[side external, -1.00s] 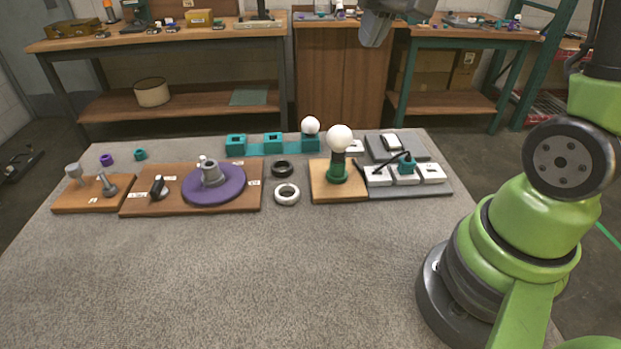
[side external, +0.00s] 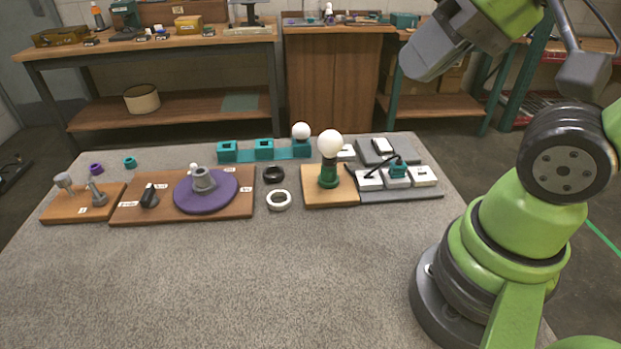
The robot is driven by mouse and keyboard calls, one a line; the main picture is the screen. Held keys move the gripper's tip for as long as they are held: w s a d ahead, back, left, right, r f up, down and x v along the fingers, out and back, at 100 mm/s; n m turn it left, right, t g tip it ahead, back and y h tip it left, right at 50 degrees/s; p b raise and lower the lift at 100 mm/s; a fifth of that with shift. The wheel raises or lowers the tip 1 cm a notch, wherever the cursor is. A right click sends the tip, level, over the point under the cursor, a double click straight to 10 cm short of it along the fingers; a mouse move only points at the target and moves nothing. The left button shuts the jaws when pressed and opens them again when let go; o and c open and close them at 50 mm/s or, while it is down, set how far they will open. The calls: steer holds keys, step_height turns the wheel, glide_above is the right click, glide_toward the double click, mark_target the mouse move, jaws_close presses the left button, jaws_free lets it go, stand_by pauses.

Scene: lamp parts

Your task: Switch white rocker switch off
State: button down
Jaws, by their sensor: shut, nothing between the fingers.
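A small switch-like piece (side external: 381,147), white and dark, sits on the back grey board behind the bulb stand. It is too small to tell which way it is tipped. A plain white block (side external: 346,153) lies just left of it, partly hidden by the bulb; I cannot tell which is the rocker switch. My gripper (side external: 422,66) is shut and empty, high above and to the right of these pieces, apart from everything.
A white bulb (side external: 329,144) stands upright on a green holder on a wooden board. A purple disc (side external: 206,192) and rings lie left. The front table is clear.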

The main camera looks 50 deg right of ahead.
steer(key=w+d+n+g+h, duration=0.2)
steer(key=w+d+n, duration=0.1)
steer(key=w+d, duration=0.3)
steer(key=n+g, duration=0.5)
steer(key=n, duration=0.5)
glide_above(386, 148)
step_height(386, 148, down, 14)
steer(key=shift+r, duration=0.1)
step_height(386, 148, down, 14)
